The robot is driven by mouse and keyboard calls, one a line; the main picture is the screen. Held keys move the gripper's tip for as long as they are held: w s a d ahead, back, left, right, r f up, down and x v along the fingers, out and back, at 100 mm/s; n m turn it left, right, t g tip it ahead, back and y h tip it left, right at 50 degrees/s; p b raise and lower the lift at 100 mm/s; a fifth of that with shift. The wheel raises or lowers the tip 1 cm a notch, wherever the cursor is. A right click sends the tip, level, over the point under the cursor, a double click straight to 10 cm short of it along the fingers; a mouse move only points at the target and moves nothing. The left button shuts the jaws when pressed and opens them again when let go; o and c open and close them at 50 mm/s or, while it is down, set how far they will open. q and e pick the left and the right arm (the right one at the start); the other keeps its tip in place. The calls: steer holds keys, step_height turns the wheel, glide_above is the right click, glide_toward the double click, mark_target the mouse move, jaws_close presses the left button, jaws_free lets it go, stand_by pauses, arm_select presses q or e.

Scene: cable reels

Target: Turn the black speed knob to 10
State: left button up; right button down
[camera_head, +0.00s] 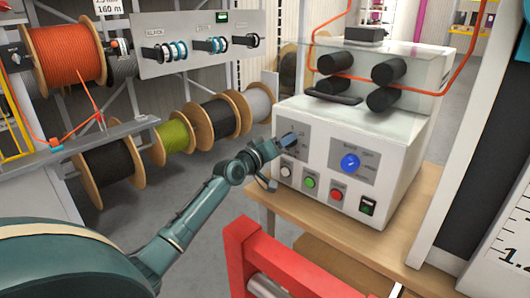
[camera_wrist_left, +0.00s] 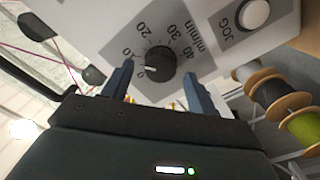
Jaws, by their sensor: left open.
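The black speed knob (camera_wrist_left: 160,62) shows in the left wrist view on a grey scale plate (camera_wrist_left: 205,66) marked 10 to 40 and m/min. Its white pointer mark faces left, below the 10, near the low end of the scale. My left gripper (camera_wrist_left: 158,82) is open, its two blue-grey fingers on either side below the knob. I cannot tell whether they touch it. In the head view the left gripper (camera_head: 277,160) is at the left side of the white machine's front panel (camera_head: 318,163), and hides the black knob. My right gripper is not in view.
A blue knob (camera_head: 350,162) sits right of the gripper. White (camera_head: 286,170), green (camera_head: 310,182) and red (camera_head: 336,194) buttons and a switch (camera_head: 368,206) lie below. A red frame (camera_head: 285,262) stands in front. Cable reels (camera_head: 220,118) stand at left.

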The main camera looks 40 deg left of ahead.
arm_select(q)
steer(key=s+a, duration=0.1)
steer(key=s, duration=1.1)
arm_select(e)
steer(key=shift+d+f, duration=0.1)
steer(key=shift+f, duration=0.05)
arm_select(q)
steer(key=s+d+f+m+g+h+p, duration=0.1)
steer(key=s+d+f+m+g, duration=0.1)
steer(key=s+d+f, duration=0.35)
steer(key=s+d+f+m+g+p, duration=0.2)
steer(key=d+f, duration=0.4)
steer(key=f, duration=0.3)
steer(key=s+d+f+m+g+p, duration=0.1)
steer(key=s+d+f+m, duration=0.2)
steer(key=s+d, duration=0.4)
steer(key=s+d+f+m+g+h+p, duration=0.1)
steer(key=s+d+f+m+g, duration=0.1)
steer(key=s+d+f, duration=0.3)
steer(key=s+d+m, duration=0.1)
steer(key=s+d, duration=0.2)
steer(key=d, duration=0.1)
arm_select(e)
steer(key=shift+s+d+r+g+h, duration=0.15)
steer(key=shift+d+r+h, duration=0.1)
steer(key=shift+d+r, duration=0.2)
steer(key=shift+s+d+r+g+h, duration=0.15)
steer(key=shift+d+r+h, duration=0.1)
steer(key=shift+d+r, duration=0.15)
